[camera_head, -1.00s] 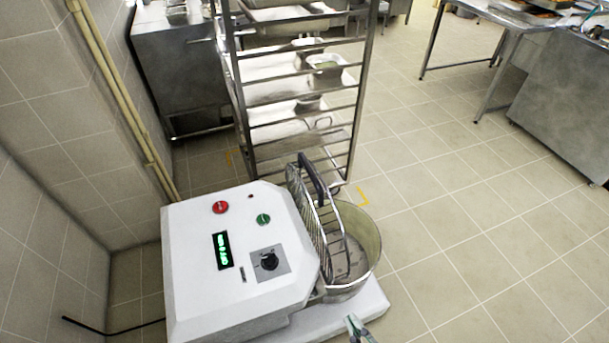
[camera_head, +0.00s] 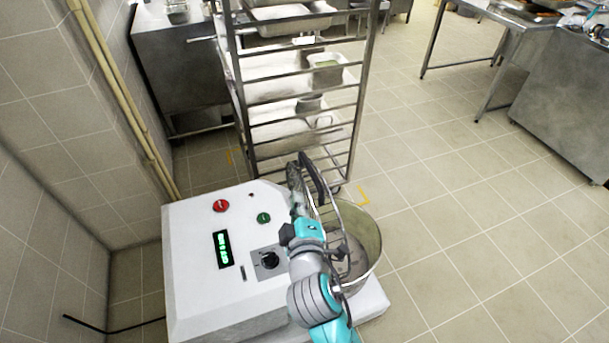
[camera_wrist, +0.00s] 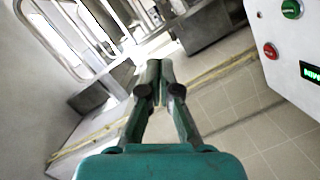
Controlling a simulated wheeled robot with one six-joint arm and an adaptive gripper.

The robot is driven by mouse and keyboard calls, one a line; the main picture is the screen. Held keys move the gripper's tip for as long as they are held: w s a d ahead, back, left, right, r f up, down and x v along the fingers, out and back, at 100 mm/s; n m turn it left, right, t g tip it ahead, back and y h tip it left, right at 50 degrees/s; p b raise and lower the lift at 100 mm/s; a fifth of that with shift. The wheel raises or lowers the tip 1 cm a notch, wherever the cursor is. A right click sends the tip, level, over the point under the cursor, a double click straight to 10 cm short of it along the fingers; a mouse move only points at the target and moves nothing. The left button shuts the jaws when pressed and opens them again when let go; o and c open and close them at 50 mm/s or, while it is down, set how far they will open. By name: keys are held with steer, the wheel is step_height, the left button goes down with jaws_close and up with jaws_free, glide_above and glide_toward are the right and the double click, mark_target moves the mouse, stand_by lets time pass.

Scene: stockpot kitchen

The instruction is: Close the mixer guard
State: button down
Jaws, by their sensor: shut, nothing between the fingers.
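The mixer is a white machine (camera_head: 200,235) with a round metal bowl (camera_head: 366,240) at its right. The wire guard (camera_head: 337,212), with a dark handle (camera_head: 314,180), stands raised and steep at the bowl's machine side. My arm comes up from the bottom of the head view, over the mixer's right edge. My gripper (camera_wrist: 160,70) is shut and empty in the wrist view. In the head view its end is beside the guard, partly hidden among the bars; I cannot tell whether it touches them.
The control panel has a red button (camera_head: 220,206), a green button (camera_head: 264,218), a lit display (camera_head: 223,249) and a black knob (camera_head: 269,260). A metal rack (camera_head: 357,120) stands close behind the mixer. A tiled wall is at the left. The floor at the right is clear.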

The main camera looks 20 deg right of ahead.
steer(key=w+d+f, duration=0.3)
steer(key=w+d, duration=0.1)
steer(key=w, duration=0.6)
steer(key=shift+d, duration=0.4)
steer(key=shift+w, duration=0.1)
